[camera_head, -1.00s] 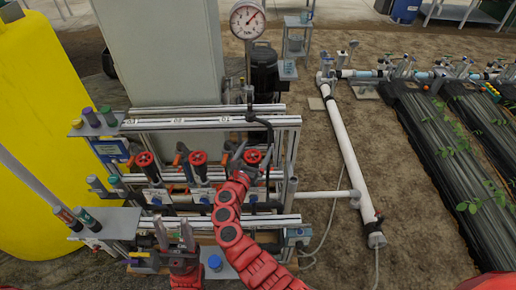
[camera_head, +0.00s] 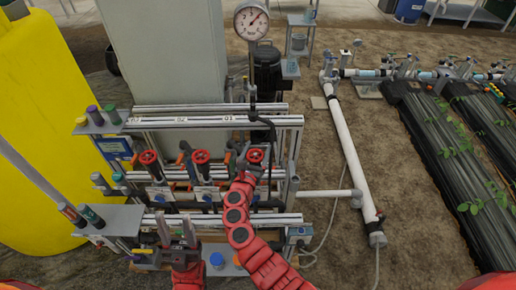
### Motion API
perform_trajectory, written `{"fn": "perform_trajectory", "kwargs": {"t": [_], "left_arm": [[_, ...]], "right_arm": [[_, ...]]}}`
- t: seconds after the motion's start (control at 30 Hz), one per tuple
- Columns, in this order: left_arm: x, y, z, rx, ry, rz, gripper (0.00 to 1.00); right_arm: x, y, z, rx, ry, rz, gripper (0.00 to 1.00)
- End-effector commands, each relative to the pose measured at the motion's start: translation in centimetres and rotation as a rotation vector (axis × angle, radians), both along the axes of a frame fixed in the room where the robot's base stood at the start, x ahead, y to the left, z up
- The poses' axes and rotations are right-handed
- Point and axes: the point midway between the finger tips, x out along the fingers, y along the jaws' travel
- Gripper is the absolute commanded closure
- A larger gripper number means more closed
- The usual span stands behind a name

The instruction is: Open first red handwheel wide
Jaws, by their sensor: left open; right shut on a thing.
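Three red handwheels stand in a row on the metal skid: a left one (camera_head: 148,157), a middle one (camera_head: 200,157) and a right one (camera_head: 255,155). The right one is below the label that seems to read 01. My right gripper (camera_head: 247,166) reaches up to the right handwheel and is shut on its near side; the arm partly hides the valve below. My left gripper (camera_head: 177,231) is open and empty, fingers pointing up, low in front of the skid and away from the handwheels.
A round gauge (camera_head: 251,21) stands on a pipe behind the right handwheel. Shelves with capped bottles (camera_head: 104,117) are at the skid's left, near a yellow tank (camera_head: 40,130). A blue cap (camera_head: 216,260) is between my arms. A white pipe (camera_head: 347,150) runs along the ground at right.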

Motion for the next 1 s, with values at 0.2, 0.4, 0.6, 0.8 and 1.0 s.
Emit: {"fn": "perform_trajectory", "kwargs": {"t": [0.2,0.4,0.6,0.8,1.0], "left_arm": [[0.0,0.0,1.2,0.0,0.0,0.0,0.5],[0.0,0.0,0.6,0.0,0.0,0.0,0.5],[0.0,0.0,-1.8,0.0,0.0,0.0,0.5],[0.0,0.0,-5.6,0.0,0.0,0.0,0.5],[0.0,0.0,-9.5,0.0,0.0,0.0,0.5]], "right_arm": [[0.0,0.3,0.2,-0.007,-0.001,0.171,0.8],[0.1,0.8,-0.2,-0.006,-0.001,0.361,0.8],[0.0,1.6,-0.6,-0.008,-0.002,0.555,0.8],[-0.2,1.9,-1.1,-0.009,0.0,0.724,0.8],[-0.3,2.2,-0.9,-0.003,-0.003,0.858,0.8]]}}
